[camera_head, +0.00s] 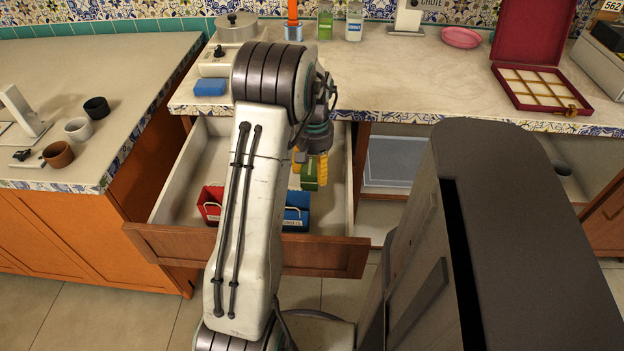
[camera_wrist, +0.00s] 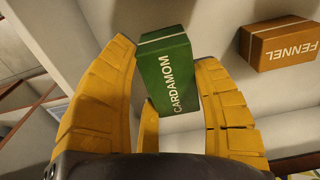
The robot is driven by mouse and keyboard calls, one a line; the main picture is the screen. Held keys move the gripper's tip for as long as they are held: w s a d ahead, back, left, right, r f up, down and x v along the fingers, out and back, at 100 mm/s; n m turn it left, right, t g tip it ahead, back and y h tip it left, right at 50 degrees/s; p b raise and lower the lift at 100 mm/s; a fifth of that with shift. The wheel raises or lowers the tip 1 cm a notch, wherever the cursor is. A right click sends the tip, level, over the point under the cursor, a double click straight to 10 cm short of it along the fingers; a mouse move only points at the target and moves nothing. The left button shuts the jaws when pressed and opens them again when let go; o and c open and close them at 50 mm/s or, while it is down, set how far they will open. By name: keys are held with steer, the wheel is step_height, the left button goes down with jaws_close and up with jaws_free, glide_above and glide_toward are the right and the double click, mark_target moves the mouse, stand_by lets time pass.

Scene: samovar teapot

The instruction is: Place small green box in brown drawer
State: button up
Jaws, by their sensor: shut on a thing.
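The small green box, labelled CARDAMOM (camera_wrist: 168,75), is held between the yellow fingers of my gripper (camera_wrist: 165,95). In the head view the green box (camera_head: 309,183) hangs below my gripper (camera_head: 311,165), over the open drawer. The brown drawer (camera_head: 335,255) is pulled out from under the counter, with a brown front and pale inside. My arm covers its middle. I cannot tell how far the box is above the drawer floor.
A red container (camera_head: 209,204) and a blue container (camera_head: 296,212) sit inside the drawer near its front. An orange-brown box labelled FENNEL (camera_wrist: 282,43) shows beside my gripper in the wrist view. The drawer's left rear floor looks clear.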

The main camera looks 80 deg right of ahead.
mark_target(312, 166)
steer(key=shift+w+d+f, duration=0.1)
steer(key=shift+w+f, duration=0.1)
steer(key=shift+w, duration=0.05)
steer(key=shift+f+b, duration=0.35)
steer(key=shift+f, duration=1.6)
steer(key=shift+f, duration=0.2)
steer(key=o, duration=1.2)
steer(key=shift+c, duration=0.2)
steer(key=shift+r, duration=0.15)
step_height(312, 166, up, 12)
steer(key=shift+r+p, duration=0.1)
steer(key=shift+p, duration=0.9)
